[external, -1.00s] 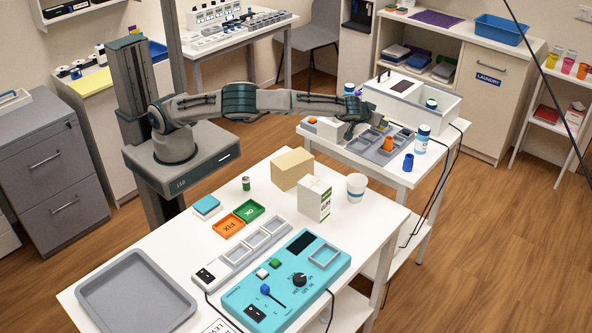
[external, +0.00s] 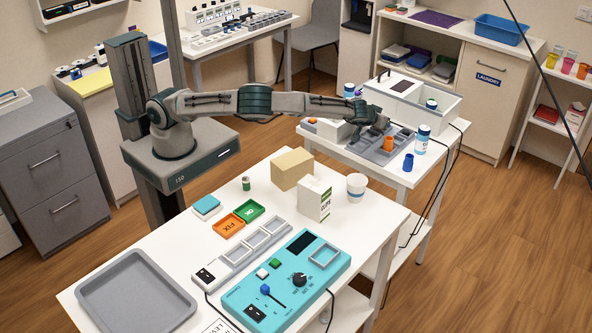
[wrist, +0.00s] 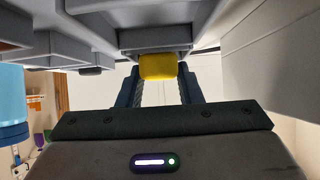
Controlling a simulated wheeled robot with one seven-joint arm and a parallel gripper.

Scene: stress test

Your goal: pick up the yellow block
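The yellow block (wrist: 158,67) shows in the wrist view, at the ends of my gripper's two fingers. My gripper (wrist: 160,78) has its fingers apart, one on each side of the block. I cannot make out firm contact between the fingers and the block. In the external view my gripper (external: 377,134) is low over the grey compartment tray (external: 365,152) on the far table. The yellow block cannot be made out there; my gripper and the tray walls cover that spot.
On the far table, a white open box (external: 409,97) stands behind my gripper. An orange item (external: 389,143), a blue cup (external: 408,162) and a white-and-blue bottle (external: 422,139) stand close to its right. Grey tray walls (wrist: 235,30) are near the fingers.

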